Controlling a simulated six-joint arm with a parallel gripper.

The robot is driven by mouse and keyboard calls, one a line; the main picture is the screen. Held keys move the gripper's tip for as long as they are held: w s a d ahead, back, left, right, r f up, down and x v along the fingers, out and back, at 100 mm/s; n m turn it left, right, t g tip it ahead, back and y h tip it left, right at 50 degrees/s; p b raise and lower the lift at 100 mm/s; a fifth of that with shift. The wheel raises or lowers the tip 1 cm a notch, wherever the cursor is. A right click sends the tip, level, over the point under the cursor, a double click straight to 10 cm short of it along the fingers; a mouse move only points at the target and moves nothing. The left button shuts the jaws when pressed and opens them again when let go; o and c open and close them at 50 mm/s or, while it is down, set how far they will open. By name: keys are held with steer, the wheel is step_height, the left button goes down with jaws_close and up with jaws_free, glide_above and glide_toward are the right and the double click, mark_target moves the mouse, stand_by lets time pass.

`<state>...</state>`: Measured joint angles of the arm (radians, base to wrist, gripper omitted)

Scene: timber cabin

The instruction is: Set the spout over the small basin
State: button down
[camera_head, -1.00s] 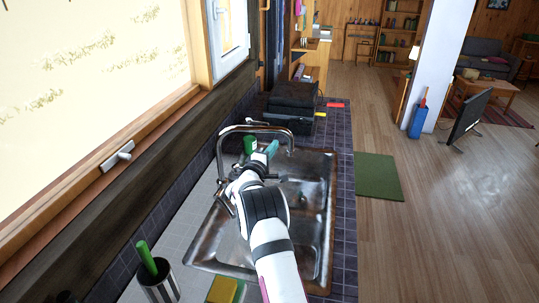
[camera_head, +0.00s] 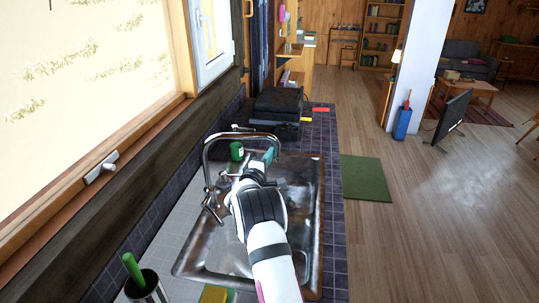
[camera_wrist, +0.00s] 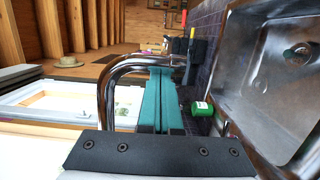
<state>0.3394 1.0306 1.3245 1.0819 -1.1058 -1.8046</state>
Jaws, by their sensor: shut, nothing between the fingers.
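The chrome spout (camera_head: 232,138) arches from the left rim of the metal sink (camera_head: 316,225) toward the right, its outlet over the far part of the sink. My arm covers much of the sink, so I cannot tell clearly how the basins divide or which is smaller. My gripper (camera_head: 268,154) has teal fingers, shut and empty, beneath the arch near its outlet end. In the wrist view the spout (camera_wrist: 108,90) curves beside and past the fingertips (camera_wrist: 166,72); whether they touch is unclear. The sink (camera_wrist: 262,85) also shows there at right.
A green container (camera_head: 236,151) stands behind the sink by the spout; it also shows in the wrist view (camera_wrist: 203,108). Dark cases (camera_head: 277,105) lie on the far counter. A holder with a green-handled item (camera_head: 133,270) and a sponge (camera_head: 214,295) are near. The window wall bounds the left.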

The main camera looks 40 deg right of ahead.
steer(key=s+a+m+g+h, duration=0.2)
steer(key=s+a+g, duration=0.1)
steer(key=s+a, duration=0.4)
steer(key=shift+a+m+g, duration=0.4)
steer(key=shift+a, duration=1.45)
steer(key=shift+s, duration=0.1)
steer(key=w+a, duration=0.1)
steer(key=a, duration=0.7)
steer(key=shift+w, duration=0.2)
